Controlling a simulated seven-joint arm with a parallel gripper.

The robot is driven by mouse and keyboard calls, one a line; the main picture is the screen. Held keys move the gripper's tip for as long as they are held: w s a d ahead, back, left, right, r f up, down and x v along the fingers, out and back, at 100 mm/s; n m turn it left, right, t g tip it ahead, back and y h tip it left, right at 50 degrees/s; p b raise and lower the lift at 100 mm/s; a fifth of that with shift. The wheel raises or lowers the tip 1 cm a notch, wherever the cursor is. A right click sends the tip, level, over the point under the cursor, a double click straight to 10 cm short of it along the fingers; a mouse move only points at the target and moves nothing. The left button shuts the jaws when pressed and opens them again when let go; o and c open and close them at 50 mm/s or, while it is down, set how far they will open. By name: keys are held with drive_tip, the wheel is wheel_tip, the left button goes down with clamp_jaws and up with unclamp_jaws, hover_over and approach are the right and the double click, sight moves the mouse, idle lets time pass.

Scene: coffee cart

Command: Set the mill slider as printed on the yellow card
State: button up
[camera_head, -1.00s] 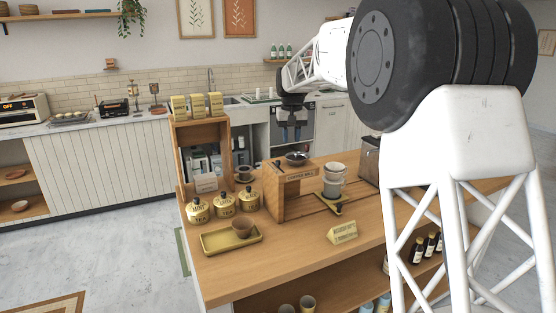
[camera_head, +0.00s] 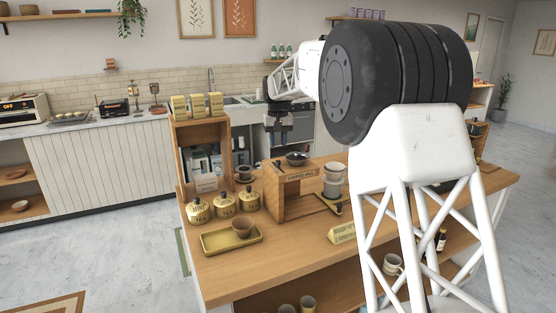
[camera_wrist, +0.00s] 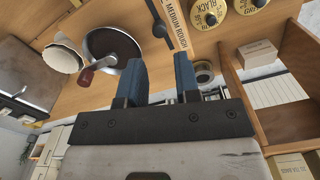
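The wooden coffee mill (camera_head: 298,178) stands on the wooden cart, a dark bowl (camera_head: 296,157) on top; in the wrist view the bowl (camera_wrist: 113,48) has a crank with a red-brown knob (camera_wrist: 86,77). A scale strip (camera_wrist: 178,22) on the mill reads "MEDIUM" and "ROUGH". A black lever-like part (camera_wrist: 158,24), perhaps the slider, lies beside it. The yellow card (camera_head: 341,233) stands at the cart's front, partly hidden by my arm; its print is too small to read. My gripper (camera_head: 279,139) is open and empty, above and behind the mill; its blue fingers (camera_wrist: 158,80) are apart.
A wooden shelf unit (camera_head: 180,160) with yellow boxes (camera_head: 197,105) rises behind the tins.

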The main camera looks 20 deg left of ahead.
sight(278, 163)
drive_tip(key=shift+f, duration=3.5)
clamp_jaws()
